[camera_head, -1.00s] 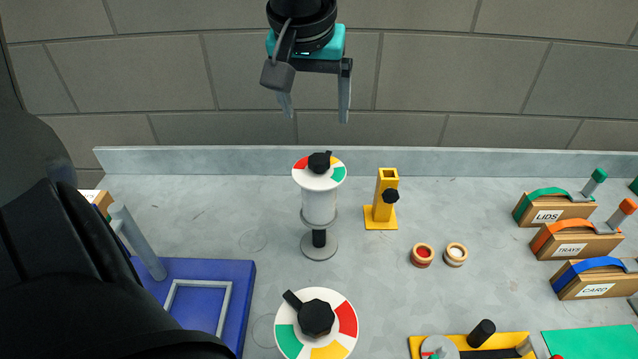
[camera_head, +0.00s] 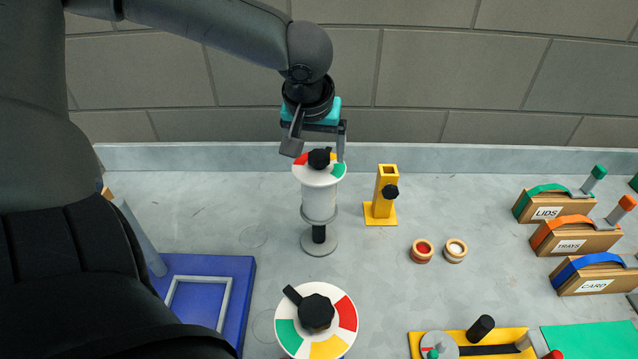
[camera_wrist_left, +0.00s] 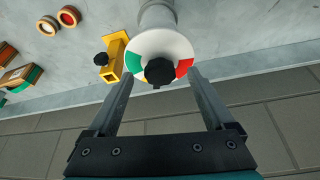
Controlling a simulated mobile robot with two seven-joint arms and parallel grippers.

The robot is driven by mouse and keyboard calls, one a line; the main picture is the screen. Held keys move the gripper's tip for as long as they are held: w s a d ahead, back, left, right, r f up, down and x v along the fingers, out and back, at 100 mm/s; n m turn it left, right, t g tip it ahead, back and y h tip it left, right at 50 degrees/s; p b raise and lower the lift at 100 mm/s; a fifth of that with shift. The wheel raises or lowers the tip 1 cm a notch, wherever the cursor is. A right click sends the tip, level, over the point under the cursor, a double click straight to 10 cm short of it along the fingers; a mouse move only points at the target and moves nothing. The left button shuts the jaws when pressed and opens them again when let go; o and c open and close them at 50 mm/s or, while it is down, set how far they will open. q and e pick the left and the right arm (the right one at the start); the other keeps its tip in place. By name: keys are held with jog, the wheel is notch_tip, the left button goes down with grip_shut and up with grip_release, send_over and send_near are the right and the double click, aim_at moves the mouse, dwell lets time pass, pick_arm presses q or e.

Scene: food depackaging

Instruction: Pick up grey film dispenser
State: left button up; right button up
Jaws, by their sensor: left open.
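The grey film dispenser (camera_head: 319,203) stands upright on the counter. It has a grey-white cylinder on a round foot, topped by a red, yellow and green disc with a black knob. My left gripper (camera_head: 318,157) is open and empty, pointing down at the top of the dispenser. In the left wrist view the dispenser's disc (camera_wrist_left: 160,55) lies just beyond and between the two open fingers (camera_wrist_left: 163,85). I cannot tell whether a finger touches it. My right gripper is not in view.
Another coloured dial (camera_head: 289,335) is in front. A blue tray (camera_head: 243,275) lies left. Labelled boxes (camera_head: 545,209) line the right side. A wall is behind.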

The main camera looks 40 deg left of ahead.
pick_arm(q)
jog(key=shift+x, duration=1.1)
grip_shut()
jog(key=shift+r, duration=0.1)
